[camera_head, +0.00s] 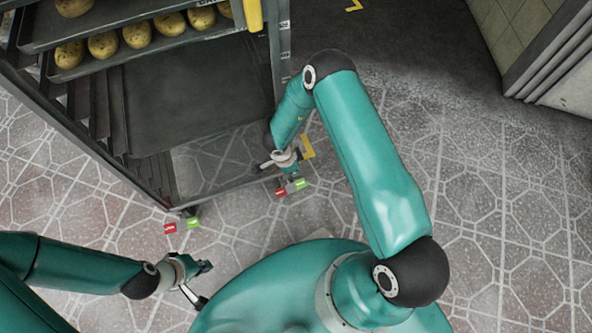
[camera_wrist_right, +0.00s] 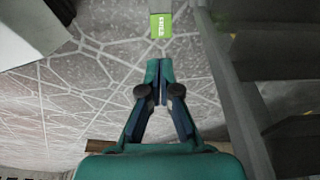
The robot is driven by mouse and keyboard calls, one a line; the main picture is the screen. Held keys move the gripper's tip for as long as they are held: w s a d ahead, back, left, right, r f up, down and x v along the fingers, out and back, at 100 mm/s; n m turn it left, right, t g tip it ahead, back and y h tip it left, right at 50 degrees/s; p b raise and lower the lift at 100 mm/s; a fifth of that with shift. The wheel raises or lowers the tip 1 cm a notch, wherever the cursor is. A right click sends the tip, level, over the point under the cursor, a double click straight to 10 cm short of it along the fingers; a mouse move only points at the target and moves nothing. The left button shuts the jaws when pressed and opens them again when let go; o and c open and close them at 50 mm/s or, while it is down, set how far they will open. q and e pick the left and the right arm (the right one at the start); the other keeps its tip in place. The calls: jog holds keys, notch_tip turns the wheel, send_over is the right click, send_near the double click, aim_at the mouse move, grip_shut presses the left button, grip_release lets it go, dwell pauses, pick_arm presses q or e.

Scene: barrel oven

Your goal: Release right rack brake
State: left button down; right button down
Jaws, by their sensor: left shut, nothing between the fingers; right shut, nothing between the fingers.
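The right rack brake (camera_head: 291,188) is a small pedal with a red end and a green end at the foot of the rack's right front corner. Its green end (camera_wrist_right: 161,26) shows in the right wrist view, straight beyond the fingertips and apart from them. My right gripper (camera_head: 287,163) is just above the brake in the head view. In the right wrist view its fingers (camera_wrist_right: 163,92) are shut and empty. The left rack brake (camera_head: 182,226), also red and green, sits at the left front corner. My left gripper (camera_head: 204,267) is shut and empty, low and in front of that brake.
The tall dark rack (camera_head: 225,187) holds trays with several round yellow-brown pieces (camera_head: 137,35). Its uprights stand close beside my right gripper. The tiled floor (camera_head: 490,190) to the right is clear. A tiled wall (camera_head: 515,30) stands at the far right.

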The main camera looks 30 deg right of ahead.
jog(key=b+x, duration=0.4)
jog(key=x, duration=0.7)
jog(key=shift+f, duration=0.3)
jog(key=shift+d, duration=0.25)
jog(key=shift+s, duration=0.1)
